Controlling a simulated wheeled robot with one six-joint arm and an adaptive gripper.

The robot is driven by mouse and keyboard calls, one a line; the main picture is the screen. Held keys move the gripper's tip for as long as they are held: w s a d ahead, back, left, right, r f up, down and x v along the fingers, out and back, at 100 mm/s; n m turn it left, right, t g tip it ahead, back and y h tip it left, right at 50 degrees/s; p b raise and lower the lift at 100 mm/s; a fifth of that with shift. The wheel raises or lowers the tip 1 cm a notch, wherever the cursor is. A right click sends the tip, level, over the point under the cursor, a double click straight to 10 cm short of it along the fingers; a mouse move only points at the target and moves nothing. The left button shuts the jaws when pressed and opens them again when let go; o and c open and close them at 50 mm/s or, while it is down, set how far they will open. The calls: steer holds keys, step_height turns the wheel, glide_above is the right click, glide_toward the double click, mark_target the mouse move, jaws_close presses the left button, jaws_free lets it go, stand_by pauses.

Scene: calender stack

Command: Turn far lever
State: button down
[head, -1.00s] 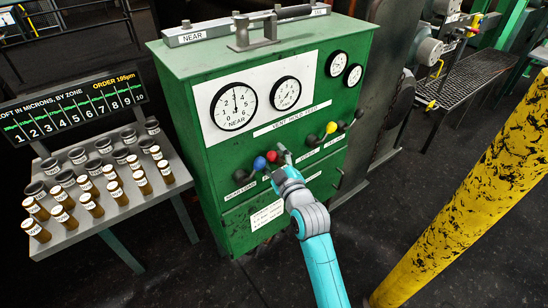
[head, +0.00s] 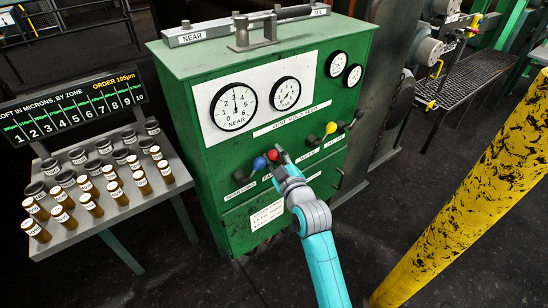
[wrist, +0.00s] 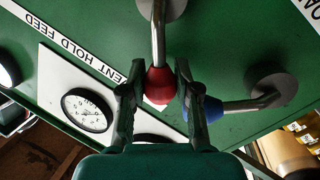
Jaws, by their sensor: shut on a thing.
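The lever with the red knob (head: 272,155) is on the front of the green cabinet (head: 225,180). In the wrist view its metal rod comes down from a round hub to the red knob (wrist: 159,84). My gripper (head: 281,157) is at this knob in the head view. In the wrist view its two fingers stand on either side of the red knob, shut on it. The blue-knobbed lever (head: 259,163) is just left of it; its blue knob (wrist: 211,108) is close beside the right finger in the wrist view. The label under the red lever is mostly hidden.
More levers with a yellow knob (head: 331,127) and dark knobs sit to the right. Dials (head: 234,106) are above. A table of sample tubes (head: 150,205) stands left, and a yellow post (head: 465,195) right. The floor between is clear.

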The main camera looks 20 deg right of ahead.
steer(key=m, duration=0.1)
steer(key=d+m, duration=0.1)
steer(key=d+r+m+g, duration=0.1)
steer(key=shift+w+d+r+m, duration=0.1)
steer(key=shift+w+m, duration=0.2)
steer(key=shift+w, duration=0.05)
steer(key=d+m, duration=0.1)
steer(key=m, duration=0.1)
steer(key=w+d+m+g+y, duration=0.1)
steer(key=m, duration=0.1)
steer(key=shift+d+r, duration=0.1)
steer(key=shift+d, duration=0.2)
steer(key=m, duration=0.1)
steer(key=d+m, duration=0.1)
steer(key=d+y, duration=0.1)
steer(key=shift+w+f+m+g, duration=0.25)
steer(key=shift+f+m+g, duration=0.05)
steer(key=shift+m, duration=0.1)
steer(key=shift+w+d+f+m+g+y, duration=0.15)
steer(key=shift+d+f+m+y, duration=0.15)
steer(key=shift+m, duration=0.3)
steer(key=shift+w+d+f+m+g+y, duration=0.15)
steer(key=shift+d+f+m+y, duration=0.1)
steer(key=shift+d+m, duration=0.25)
steer(key=shift+a, duration=0.1)
steer(key=c, duration=0.8)
jaws_free()
